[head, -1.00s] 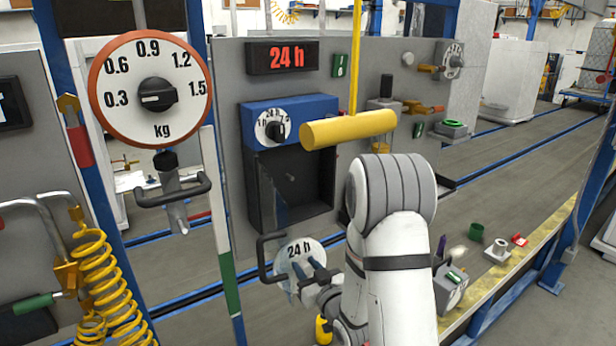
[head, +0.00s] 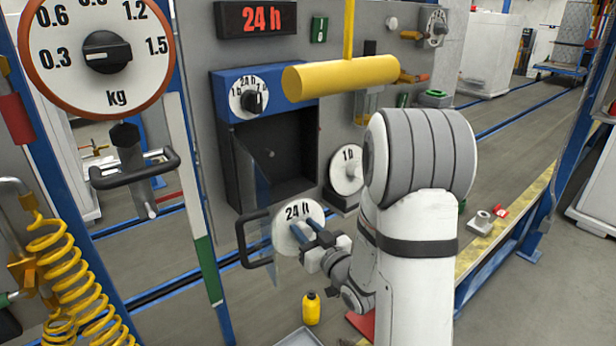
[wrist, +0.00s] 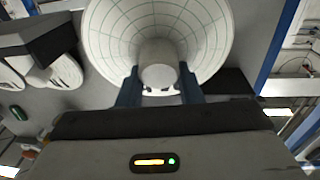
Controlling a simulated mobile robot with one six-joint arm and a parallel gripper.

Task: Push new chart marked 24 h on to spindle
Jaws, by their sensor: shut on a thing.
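The white chart marked 24 h (head: 297,211) is in my gripper (head: 308,240), below the recorder box (head: 218,150) and in front of it. The wrist view shows the gridded chart (wrist: 115,35) with a pale central hub (wrist: 158,62) between my blue fingers (wrist: 158,88). My gripper is shut on the hub. The box has a blue top and an open dark recess. A small spot on its back wall looks like the spindle (head: 271,153); the chart is apart from it. A clear door with a black handle (head: 243,240) stands open at the left, partly overlapping the chart.
A second white chart (head: 347,165) stands right of the box. A yellow cylinder (head: 345,75) hangs in front of the box's upper right. A striped post (head: 195,190) and a black handle (head: 135,170) are at the left. A yellow bottle (head: 311,308) stands below.

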